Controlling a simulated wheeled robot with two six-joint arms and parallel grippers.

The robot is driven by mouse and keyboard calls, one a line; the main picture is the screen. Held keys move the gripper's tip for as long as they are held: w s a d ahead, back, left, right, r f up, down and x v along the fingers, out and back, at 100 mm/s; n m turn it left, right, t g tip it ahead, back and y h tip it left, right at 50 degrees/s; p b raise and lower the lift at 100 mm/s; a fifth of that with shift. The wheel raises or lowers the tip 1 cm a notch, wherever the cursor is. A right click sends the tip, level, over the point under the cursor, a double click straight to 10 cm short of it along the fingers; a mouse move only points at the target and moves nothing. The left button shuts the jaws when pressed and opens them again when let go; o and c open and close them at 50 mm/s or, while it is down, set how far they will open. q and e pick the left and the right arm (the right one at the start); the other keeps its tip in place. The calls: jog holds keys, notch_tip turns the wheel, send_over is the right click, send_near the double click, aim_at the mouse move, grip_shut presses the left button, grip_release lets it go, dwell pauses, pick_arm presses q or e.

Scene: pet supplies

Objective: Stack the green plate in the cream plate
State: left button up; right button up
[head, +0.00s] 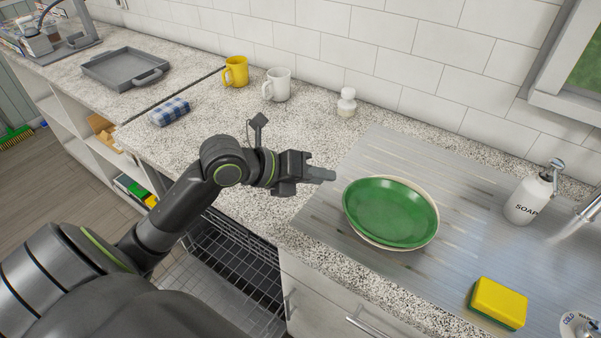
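The green plate (390,212) lies inside the cream plate (392,246) on the metal drainboard. Only the cream plate's rim shows, mostly along the lower and right edges, and the rest is hidden under the green plate. The green plate sits slightly off-centre toward the upper left. My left gripper (322,174) is to the left of the plates, apart from them, and points toward them. Its fingers appear edge-on, so I cannot tell whether they are open or shut. No plate is seen in it. My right gripper is not in view.
A yellow sponge (498,303) and a soap bottle (530,196) stand right of the plates. A yellow mug (235,71), white mug (277,84), white shaker (347,102) and blue checked cloth (169,111) are on the counter behind. An open dishwasher rack (225,262) lies below my arm.

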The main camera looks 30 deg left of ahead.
pick_arm(q)
jog(key=shift+v, duration=2)
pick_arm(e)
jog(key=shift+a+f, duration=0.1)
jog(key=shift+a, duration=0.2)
